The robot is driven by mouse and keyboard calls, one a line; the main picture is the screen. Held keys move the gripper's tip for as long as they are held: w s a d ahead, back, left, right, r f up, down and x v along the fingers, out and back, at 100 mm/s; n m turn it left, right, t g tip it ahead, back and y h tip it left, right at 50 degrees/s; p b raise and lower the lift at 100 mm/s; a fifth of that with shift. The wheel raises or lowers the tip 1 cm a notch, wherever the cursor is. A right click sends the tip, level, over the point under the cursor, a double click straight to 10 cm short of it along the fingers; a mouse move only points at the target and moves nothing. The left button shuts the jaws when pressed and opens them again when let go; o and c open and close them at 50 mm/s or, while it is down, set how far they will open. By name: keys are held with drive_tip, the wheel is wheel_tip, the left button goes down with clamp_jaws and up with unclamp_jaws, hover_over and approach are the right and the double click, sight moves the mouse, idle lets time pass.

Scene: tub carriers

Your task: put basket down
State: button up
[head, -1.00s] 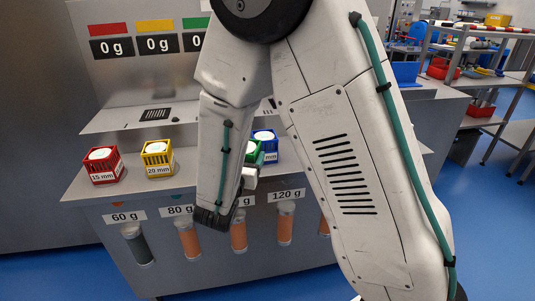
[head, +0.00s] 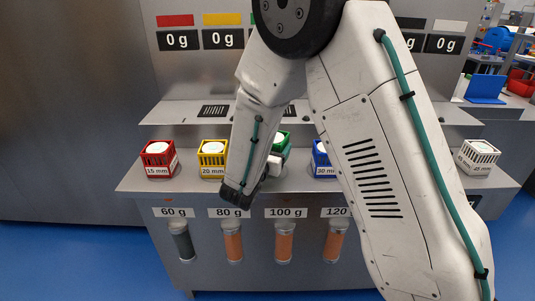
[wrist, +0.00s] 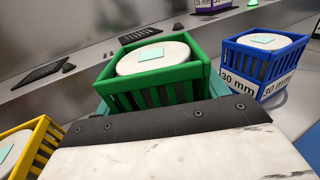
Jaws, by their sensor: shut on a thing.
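My gripper (head: 272,166) is shut on the green basket (head: 283,139), which is partly hidden behind my arm in the head view. In the wrist view the green basket (wrist: 158,76) sits upright right in front of my gripper, with a white round-topped piece (wrist: 153,57) inside that bears a pale green square. It is over the steel counter (head: 133,180), between the yellow and blue baskets. I cannot tell whether its underside touches the counter.
A red basket (head: 158,159) and a yellow basket (head: 212,158) stand left. A blue basket (head: 320,160) stands right; it also shows in the wrist view (wrist: 262,62). A white basket (head: 477,157) stands far right. Tubes (head: 232,240) hang along the counter front.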

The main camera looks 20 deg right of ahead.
drive_tip(key=f, duration=0.3)
drive_tip(key=shift+w+d+f, duration=0.1)
drive_tip(key=shift+w+f, duration=0.05)
drive_tip(key=shift+w, duration=0.2)
drive_tip(key=shift+a+f, duration=0.1)
drive_tip(key=shift+a, duration=0.25)
drive_tip(key=shift+f, duration=0.2)
drive_tip(key=o, duration=1.4)
